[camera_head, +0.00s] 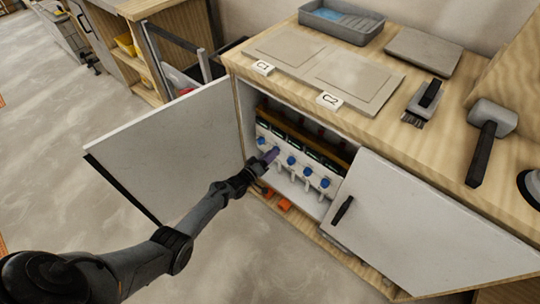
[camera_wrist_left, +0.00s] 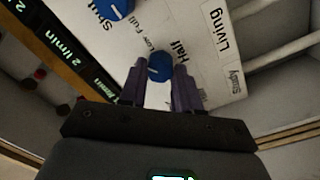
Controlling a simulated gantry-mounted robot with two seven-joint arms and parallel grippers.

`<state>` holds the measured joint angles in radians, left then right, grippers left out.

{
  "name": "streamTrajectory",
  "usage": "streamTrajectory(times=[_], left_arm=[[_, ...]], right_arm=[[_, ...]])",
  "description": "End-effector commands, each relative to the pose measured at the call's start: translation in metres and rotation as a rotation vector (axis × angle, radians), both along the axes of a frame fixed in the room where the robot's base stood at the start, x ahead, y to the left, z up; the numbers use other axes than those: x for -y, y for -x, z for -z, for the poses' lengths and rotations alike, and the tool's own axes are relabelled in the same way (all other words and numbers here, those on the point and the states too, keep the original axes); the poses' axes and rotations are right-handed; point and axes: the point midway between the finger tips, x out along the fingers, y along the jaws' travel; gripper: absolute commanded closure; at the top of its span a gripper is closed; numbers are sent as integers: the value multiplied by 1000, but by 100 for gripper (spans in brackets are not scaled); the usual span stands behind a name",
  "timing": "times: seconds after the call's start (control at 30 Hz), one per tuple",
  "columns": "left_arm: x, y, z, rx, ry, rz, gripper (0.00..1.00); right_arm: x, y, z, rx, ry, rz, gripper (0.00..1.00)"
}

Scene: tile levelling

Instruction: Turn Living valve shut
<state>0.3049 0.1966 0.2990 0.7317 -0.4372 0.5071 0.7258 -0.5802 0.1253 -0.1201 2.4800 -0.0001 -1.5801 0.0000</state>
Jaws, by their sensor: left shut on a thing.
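A white manifold panel (camera_head: 285,168) with a row of blue valve knobs sits inside the open cabinet. My left gripper (camera_head: 271,156) reaches in and is shut on one knob, near the row's left end. In the left wrist view, its two purple fingers (camera_wrist_left: 160,82) stand on either side of this blue knob (camera_wrist_left: 160,66), which has a pale pointer line. A "Living" label (camera_wrist_left: 215,27) is on the panel to the knob's upper right. Dial words are printed around the knob; the pointer's exact setting is unclear. My right gripper is not in view.
Open cabinet doors stand at left (camera_head: 165,150) and right (camera_head: 405,240) of the opening. Another blue knob (camera_wrist_left: 115,8) is near the held one. The worktop carries tiles marked C1 and C2, a grey tray (camera_head: 341,22), a brush (camera_head: 422,101) and a mallet (camera_head: 487,135).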

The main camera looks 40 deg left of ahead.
Motion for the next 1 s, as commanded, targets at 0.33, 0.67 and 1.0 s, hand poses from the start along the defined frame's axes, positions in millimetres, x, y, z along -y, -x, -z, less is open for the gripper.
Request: streamTrajectory(times=[0.33, 0.67, 1.0], left_arm=[[1, 0, 0, -2, 332, -1, 98], [1, 0, 0, -4, 634, 0, 98], [1, 0, 0, -6, 853, 1, 98]], right_arm=[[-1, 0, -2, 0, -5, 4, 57], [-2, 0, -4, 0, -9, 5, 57], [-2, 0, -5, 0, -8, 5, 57]])
